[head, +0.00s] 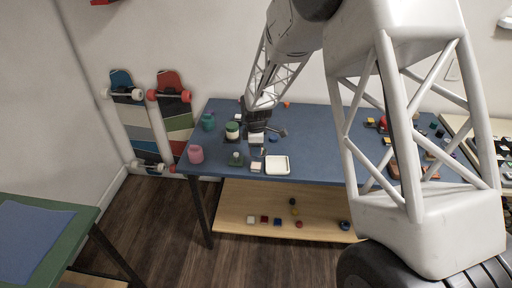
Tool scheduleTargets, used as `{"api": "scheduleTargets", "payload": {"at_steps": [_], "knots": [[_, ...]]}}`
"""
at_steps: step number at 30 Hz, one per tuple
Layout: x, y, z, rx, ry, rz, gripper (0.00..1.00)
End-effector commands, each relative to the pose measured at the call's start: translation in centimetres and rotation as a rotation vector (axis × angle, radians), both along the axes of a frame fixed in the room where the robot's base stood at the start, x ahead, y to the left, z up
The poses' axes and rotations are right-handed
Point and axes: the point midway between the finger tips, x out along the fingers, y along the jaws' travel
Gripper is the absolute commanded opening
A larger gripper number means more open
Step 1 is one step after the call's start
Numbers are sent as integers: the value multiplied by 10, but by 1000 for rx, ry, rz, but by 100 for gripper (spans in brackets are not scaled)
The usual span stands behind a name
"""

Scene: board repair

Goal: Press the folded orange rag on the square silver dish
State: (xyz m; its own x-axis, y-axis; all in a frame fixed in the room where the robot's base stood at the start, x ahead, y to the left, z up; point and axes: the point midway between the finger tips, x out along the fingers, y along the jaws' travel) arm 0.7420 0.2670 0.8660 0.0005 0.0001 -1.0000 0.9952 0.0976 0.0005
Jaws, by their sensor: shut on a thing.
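A pale, whitish square dish (277,165) with a raised rim sits near the front edge of the blue table. It looks empty, and I cannot tell if it is silver. My gripper (257,150) points down just left of and behind the dish, low over the table. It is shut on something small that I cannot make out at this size. A small orange thing (286,104) lies at the back of the table, behind my gripper; I cannot tell whether it is the folded rag.
On the blue table (320,150) stand a pink cup (196,154), a teal mug (208,122), a green-and-white jar (232,130) and a dark green item (236,159), all left of my gripper. Several small items lie at the right. A wooden shelf (270,200) below holds small blocks.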

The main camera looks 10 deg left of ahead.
Motion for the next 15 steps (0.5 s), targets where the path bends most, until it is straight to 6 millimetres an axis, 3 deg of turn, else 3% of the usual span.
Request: {"api": "scheduleTargets", "payload": {"at_steps": [15], "knots": [[0, 0, -33, 0, 2, 0, 19]]}}
